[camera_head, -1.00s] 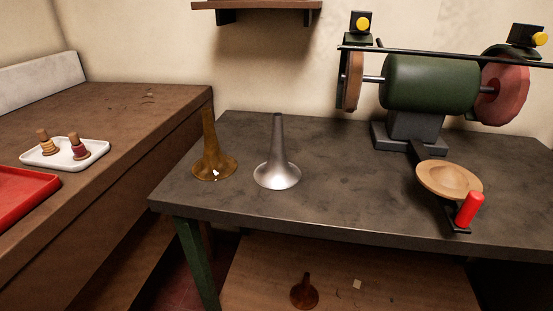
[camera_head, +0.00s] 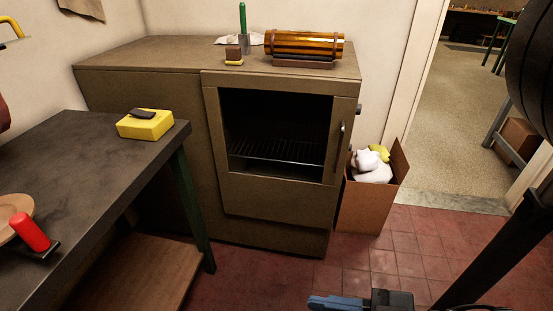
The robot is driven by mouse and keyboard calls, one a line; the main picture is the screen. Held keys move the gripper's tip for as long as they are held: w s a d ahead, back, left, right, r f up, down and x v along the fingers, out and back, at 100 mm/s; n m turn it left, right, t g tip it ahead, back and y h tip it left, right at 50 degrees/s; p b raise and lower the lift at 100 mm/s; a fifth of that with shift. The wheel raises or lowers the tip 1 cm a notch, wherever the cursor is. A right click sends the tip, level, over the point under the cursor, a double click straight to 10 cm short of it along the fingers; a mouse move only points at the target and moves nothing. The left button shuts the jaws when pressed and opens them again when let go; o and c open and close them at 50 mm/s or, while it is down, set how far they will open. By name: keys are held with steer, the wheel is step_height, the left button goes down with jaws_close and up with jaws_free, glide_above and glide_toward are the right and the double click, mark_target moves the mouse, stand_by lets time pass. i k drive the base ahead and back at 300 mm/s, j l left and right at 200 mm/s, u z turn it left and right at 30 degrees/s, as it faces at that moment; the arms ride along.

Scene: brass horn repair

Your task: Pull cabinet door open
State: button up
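The tan cabinet (camera_head: 165,120) stands against the back wall. Its door (camera_head: 270,194) is on the front right and looks shut. The door frames a dark window with a wire rack (camera_head: 278,149) behind it; I cannot tell whether there is glass. A dark upright handle (camera_head: 341,134) is on the door's right side. A blue-and-black part at the bottom edge looks like my gripper (camera_head: 338,302), mostly cut off by the picture edge. It is low in the picture, apart from the handle and touching nothing I can see.
A dark workbench (camera_head: 80,160) with a yellow block (camera_head: 146,124) stands at left. A cardboard box (camera_head: 366,206) of white and yellow cloth stands close to the cabinet's right side. An amber cylinder (camera_head: 308,43) lies on top. Red tiled floor (camera_head: 355,254) is clear in front.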

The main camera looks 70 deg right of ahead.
mark_target(285, 199)
steer(key=z, duration=1.35)
steer(key=i+j+u, duration=0.2)
steer(key=j, duration=0.15)
steer(key=i+j+u, duration=0.15)
steer(key=j, duration=0.25)
steer(key=z, duration=0.15)
steer(key=i+l, duration=0.05)
